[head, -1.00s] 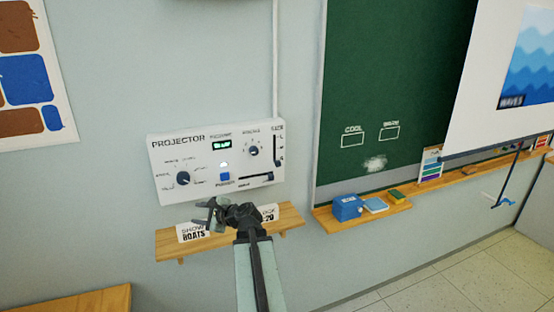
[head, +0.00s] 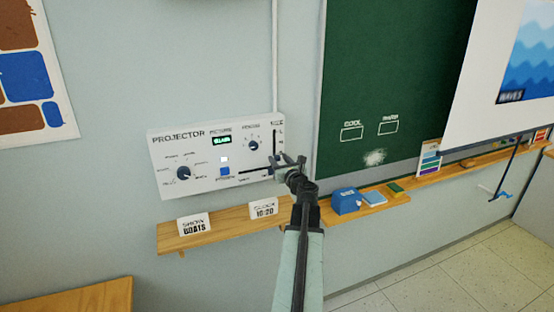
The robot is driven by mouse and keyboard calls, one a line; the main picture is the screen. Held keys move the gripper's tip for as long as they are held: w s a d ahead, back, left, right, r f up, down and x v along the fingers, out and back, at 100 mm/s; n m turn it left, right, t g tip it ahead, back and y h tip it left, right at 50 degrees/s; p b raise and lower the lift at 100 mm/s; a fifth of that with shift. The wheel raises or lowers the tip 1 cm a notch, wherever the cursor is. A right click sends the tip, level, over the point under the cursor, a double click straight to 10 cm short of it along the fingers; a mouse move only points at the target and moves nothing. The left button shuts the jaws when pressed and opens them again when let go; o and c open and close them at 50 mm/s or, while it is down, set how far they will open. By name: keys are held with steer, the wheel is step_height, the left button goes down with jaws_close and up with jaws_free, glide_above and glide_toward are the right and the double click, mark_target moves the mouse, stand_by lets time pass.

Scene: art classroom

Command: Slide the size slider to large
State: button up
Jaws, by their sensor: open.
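The white projector panel (head: 165,160) is on the wall. The size slider (head: 275,138) is a vertical dark slot at its right edge, with small marks beside it. The upper part of the slot shows; its knob is hidden or merges with my gripper. My gripper (head: 284,160) is open, in front of the slot's lower end at the panel's right edge. I cannot tell whether it touches the knob.
A horizontal slider (head: 252,175), a blue button (head: 224,171) and dials share the panel. Below is a wooden shelf (head: 225,222) with a boats card (head: 193,224) and a clock card (head: 263,208). A blue box (head: 345,204) stands on the chalkboard ledge.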

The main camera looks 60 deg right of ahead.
steer(key=shift+x, duration=0.95)
jaws_close()
stand_by(0.6)
